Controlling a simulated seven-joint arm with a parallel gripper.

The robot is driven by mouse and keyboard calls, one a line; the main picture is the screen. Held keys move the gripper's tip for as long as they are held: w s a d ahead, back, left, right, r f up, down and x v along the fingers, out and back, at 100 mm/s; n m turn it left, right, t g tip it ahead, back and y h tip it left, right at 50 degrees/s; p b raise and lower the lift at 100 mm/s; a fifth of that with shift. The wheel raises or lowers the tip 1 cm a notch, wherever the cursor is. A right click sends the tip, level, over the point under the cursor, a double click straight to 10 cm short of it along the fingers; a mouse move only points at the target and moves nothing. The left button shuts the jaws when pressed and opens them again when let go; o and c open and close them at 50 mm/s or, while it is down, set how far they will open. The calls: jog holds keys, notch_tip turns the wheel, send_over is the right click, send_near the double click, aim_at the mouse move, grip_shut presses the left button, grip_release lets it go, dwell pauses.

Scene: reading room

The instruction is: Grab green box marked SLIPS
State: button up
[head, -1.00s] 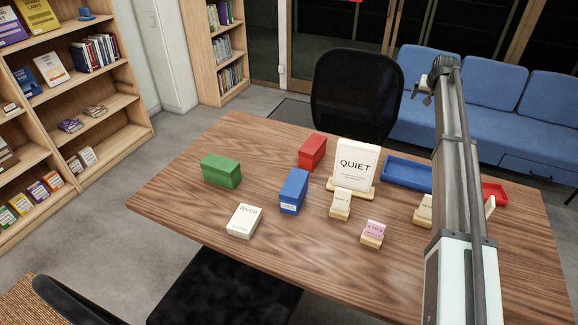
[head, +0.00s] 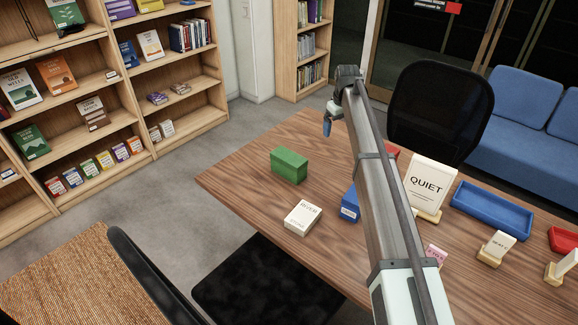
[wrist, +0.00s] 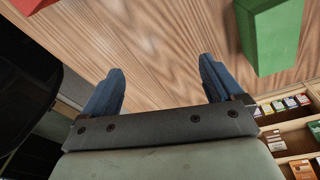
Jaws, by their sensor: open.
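The green box (head: 289,165) stands on the wooden table near its left edge in the head view. No marking on it can be read from here. It also shows at the top right of the wrist view (wrist: 270,35), partly cut off by the frame. My gripper (head: 328,122) hangs above the far part of the table, up and to the right of the green box. In the wrist view my gripper (wrist: 159,85) has its two blue fingers apart, with only bare table between them. It touches nothing.
A white RIVER box (head: 303,217) and a blue box (head: 350,204) stand nearer than the green box. A red box (head: 391,152) is partly hidden behind my arm. The QUIET sign (head: 428,184) and blue tray (head: 492,210) are to the right. Table around the green box is clear.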

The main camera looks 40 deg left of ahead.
aim_at(289, 167)
jog(key=s+a+n, duration=0.1)
jog(key=s+a, duration=0.2)
jog(key=s, duration=0.2)
jog(key=s+a+f+n, duration=0.1)
jog(key=s+a, duration=0.2)
jog(key=s, duration=0.2)
jog(key=s+a+n+g+h, duration=0.1)
jog(key=s+a+n, duration=0.1)
jog(key=s, duration=0.3)
jog(key=shift+s+a+f, duration=0.15)
jog(key=shift+a, duration=0.75)
jog(key=shift+s+f, duration=0.15)
notch_tip(289, 167, down, 14)
jog(key=shift+r, duration=0.25)
jog(key=c, duration=1.3)
